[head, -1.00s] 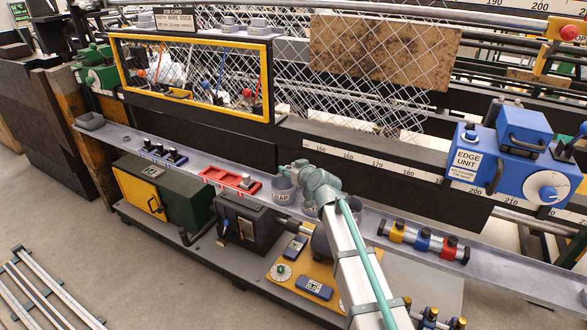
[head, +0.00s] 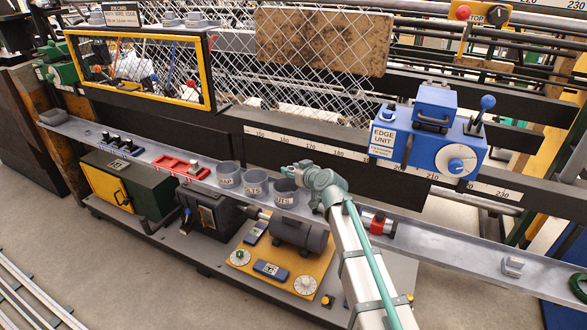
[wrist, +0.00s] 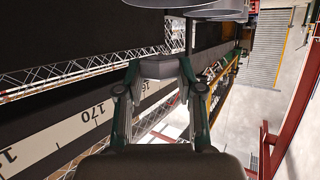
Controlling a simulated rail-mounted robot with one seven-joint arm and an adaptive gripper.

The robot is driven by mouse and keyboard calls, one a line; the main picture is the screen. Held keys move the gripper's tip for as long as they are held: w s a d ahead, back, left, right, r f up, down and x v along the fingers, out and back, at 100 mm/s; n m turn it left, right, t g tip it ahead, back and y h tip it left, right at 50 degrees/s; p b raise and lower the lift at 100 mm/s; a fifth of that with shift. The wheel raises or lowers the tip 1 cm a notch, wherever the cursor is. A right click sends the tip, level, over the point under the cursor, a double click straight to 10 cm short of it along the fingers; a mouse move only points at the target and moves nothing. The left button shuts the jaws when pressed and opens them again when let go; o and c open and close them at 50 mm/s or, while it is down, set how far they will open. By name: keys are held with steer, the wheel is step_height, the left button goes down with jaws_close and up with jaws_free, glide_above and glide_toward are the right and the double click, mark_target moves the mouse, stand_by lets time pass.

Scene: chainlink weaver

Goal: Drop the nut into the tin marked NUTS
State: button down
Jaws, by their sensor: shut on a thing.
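The tin marked NUTS (head: 285,196) stands on the long grey shelf, rightmost of three grey tins. My gripper (head: 292,170) is just above its rim in the head view, partly in front of the tin's top right. In the wrist view my gripper (wrist: 159,68) is shut on a dark grey, angular piece, the nut (wrist: 159,67), held between both fingertips. The nut is too small to make out in the head view. A grey rounded edge shows at the top of the wrist view, and I cannot tell which thing it is.
Two more tins, one marked with letters ending in AP (head: 228,180) and a middle one (head: 256,189), stand to the left. A red tray (head: 181,166) lies further left. The blue edge unit (head: 425,145) is behind at right. A scale rail (head: 330,149) runs behind the shelf.

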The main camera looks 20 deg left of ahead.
mark_target(293, 182)
steer(key=shift+d+f+b, duration=0.1)
steer(key=shift+f+b, duration=0.5)
steer(key=shift+f, duration=1.95)
steer(key=c, duration=0.7)
jaws_free()
steer(key=shift+o, duration=0.2)
steer(key=v, duration=1.2)
steer(key=shift+d, duration=0.1)
